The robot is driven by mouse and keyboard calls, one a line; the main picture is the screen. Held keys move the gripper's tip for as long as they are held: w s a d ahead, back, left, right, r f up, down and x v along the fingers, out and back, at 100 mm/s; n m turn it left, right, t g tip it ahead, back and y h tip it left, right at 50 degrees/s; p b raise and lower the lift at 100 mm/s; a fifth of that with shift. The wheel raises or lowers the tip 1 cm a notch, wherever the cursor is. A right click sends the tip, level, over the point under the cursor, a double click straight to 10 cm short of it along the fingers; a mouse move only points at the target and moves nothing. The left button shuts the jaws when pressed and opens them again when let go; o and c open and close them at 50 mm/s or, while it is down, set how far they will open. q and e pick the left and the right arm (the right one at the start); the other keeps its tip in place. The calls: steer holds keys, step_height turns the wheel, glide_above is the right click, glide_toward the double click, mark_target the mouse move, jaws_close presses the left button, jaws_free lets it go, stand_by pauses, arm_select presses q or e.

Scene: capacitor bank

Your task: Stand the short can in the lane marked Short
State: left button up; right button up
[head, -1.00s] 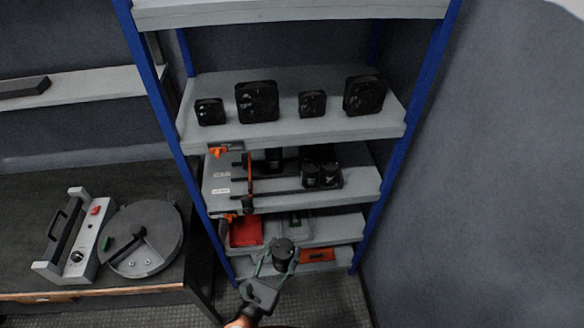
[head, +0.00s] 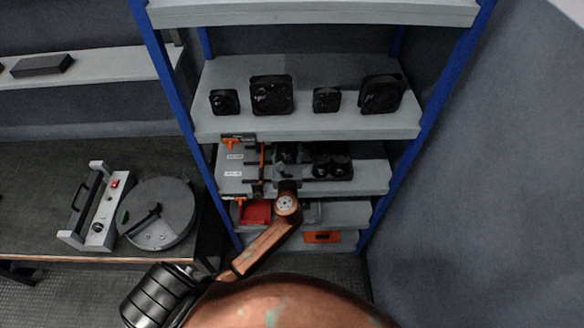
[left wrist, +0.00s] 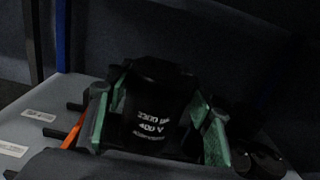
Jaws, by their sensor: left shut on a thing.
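My left gripper (left wrist: 160,115) is shut on a black can (left wrist: 155,105) with white print reading roughly 2300 and 400 V. The green fingers sit on either side of the can, which looks upright. In the head view my left gripper (head: 286,166) is at the middle shelf (head: 375,178), partly hidden by my own arm. Two white lane labels, an upper one (head: 235,156) and a lower one (head: 233,174), lie at that shelf's left; their words are too small to read. Whether the can touches the shelf cannot be told. My right gripper is not in view.
Black cans (head: 332,166) stand right of my gripper on the same shelf. An orange strip (left wrist: 75,132) and dark lane rails are close on its left. Several black fans (head: 272,95) are on the shelf above. A red bin (head: 255,211) is below.

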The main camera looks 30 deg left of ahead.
mark_target(287, 161)
arm_select(q)
step_height(287, 161, down, 5)
steer(key=shift+w+b, duration=0.1)
steer(key=shift+b, duration=0.75)
steer(key=shift+f, duration=0.5)
step_height(287, 161, down, 4)
steer(key=shift+r+b, duration=0.2)
steer(key=shift+b, duration=0.55)
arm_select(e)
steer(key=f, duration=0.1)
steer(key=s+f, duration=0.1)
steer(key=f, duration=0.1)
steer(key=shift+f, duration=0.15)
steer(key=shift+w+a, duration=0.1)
arm_select(q)
steer(key=o, duration=1.7)
steer(key=shift+f, duration=0.15)
steer(key=shift+c, duration=0.2)
